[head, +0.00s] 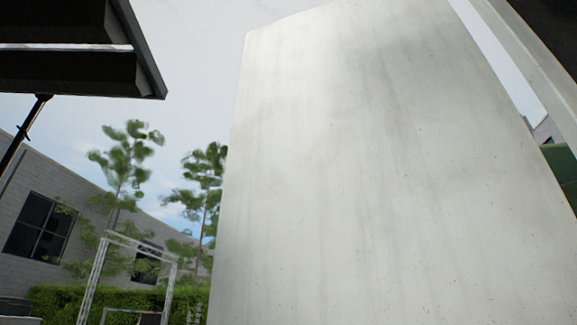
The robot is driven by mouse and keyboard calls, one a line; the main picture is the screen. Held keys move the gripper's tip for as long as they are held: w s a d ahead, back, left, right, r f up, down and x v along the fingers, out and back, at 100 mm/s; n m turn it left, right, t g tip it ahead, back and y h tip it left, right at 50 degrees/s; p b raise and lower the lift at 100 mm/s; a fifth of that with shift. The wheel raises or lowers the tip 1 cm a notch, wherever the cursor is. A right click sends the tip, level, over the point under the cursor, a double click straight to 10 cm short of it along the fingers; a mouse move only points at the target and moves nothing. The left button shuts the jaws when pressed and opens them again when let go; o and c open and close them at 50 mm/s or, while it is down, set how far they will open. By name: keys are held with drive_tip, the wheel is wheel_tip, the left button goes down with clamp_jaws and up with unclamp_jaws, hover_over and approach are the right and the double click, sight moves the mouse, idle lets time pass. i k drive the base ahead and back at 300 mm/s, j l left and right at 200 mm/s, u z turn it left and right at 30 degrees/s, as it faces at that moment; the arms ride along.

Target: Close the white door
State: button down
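A large white panel, which looks like the white door (370,170), fills the middle and right of the head view. Its surface is pale with faint streaks and small dark specks. Its left edge and slanting top edge show against the sky. Its lower edge is outside the picture, and no handle or hinge shows. A gap with sky lies between its upper right edge and a pale post (535,65). My gripper is not in view.
A dark raised panel (70,75) with a strut (22,135) hangs at the upper left. A pale metal frame (95,275), trees, a hedge (55,303) and a grey brick building (90,225) stand beyond, left of the door. Something green (562,165) shows at the right edge.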

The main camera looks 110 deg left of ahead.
sight(380, 169)
drive_tip(key=k+j+u, duration=0.1)
drive_tip(key=u, duration=3.05)
